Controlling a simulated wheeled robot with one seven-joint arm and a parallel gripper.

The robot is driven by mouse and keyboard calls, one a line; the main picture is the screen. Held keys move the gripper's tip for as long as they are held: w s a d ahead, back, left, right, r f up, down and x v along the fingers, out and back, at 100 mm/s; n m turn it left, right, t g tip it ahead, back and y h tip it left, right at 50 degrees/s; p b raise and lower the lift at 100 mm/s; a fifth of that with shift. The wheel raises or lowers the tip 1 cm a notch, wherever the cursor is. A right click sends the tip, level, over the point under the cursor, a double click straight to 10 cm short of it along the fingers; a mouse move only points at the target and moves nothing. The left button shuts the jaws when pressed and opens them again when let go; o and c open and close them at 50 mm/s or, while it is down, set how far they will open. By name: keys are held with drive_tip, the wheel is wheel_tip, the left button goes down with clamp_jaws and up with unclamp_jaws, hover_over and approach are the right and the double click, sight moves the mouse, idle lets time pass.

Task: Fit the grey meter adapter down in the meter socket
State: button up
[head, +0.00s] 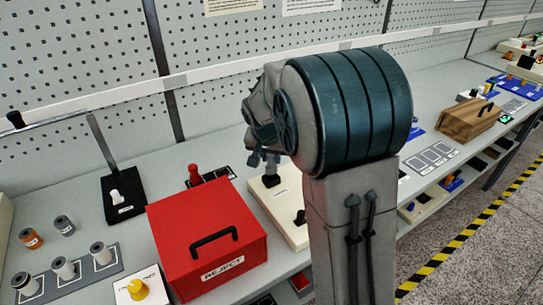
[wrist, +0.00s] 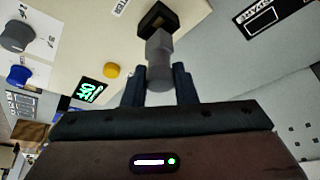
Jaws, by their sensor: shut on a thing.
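The grey meter adapter (wrist: 158,62) is between the two dark fingers of my gripper (wrist: 158,88) in the wrist view, and the fingers are shut on it. Its far end overlaps the black meter socket (wrist: 158,18), which stands on a cream board (wrist: 85,35). I cannot tell whether the adapter's end is inside the socket or only in line with it. In the head view my gripper (head: 263,160) points down over the cream board (head: 290,228), close above a small black part. My arm hides much of that board, and the adapter is hard to make out there.
A red box marked REJECT (head: 208,245) stands left of the board. A black knob (head: 300,217) is on the board's right. A red-topped lever (head: 194,175) stands behind. The wrist view shows a yellow button (wrist: 112,70) and a lit green display (wrist: 90,93).

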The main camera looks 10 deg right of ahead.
sight(270, 161)
drive_tip(key=shift+f+b, duration=1.7)
drive_tip(key=shift+f, duration=0.1)
drive_tip(key=o, duration=1.1)
drive_tip(key=shift+c, duration=0.2)
drive_tip(key=v, duration=1.3)
drive_tip(key=shift+r, duration=0.4)
drive_tip(key=shift+s, duration=0.15)
